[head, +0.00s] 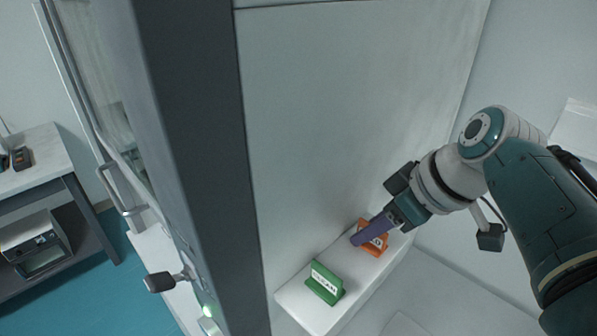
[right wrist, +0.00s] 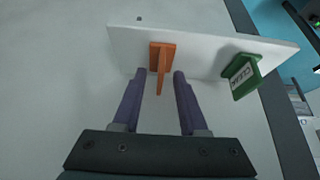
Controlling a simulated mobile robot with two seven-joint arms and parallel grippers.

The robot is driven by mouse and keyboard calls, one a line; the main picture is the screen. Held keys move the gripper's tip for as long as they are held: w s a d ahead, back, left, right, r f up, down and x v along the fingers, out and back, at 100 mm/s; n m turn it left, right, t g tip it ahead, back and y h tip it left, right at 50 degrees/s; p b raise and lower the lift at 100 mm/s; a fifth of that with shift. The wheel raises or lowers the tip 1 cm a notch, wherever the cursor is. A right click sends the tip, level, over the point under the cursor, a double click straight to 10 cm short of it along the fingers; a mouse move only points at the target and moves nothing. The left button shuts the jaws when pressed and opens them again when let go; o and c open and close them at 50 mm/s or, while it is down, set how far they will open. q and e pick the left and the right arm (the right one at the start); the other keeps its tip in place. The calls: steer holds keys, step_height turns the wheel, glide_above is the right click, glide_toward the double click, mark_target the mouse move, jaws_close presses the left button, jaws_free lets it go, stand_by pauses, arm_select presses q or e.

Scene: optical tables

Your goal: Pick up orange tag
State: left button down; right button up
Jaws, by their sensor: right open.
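The orange tag (head: 373,239) stands on a small white shelf (head: 314,315) on the wall, partly hidden by my right gripper in the head view. My right gripper (head: 358,240) has purple fingers and reaches the tag from the upper right. In the right wrist view, the orange tag (right wrist: 161,67) shows its thin upright edge between the two open fingers (right wrist: 160,75), near their tips. A gap shows on each side, so the fingers look apart from it. My left gripper is not in view.
A green tag (head: 325,283) lettered "CLEAN" stands on the same shelf, left of the orange one. A dark grey door post (head: 190,130) rises left of the shelf. A table (head: 40,165) with devices stands far left.

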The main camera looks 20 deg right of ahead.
jaws_close()
steer(key=shift+r, duration=0.1)
stand_by(0.6)
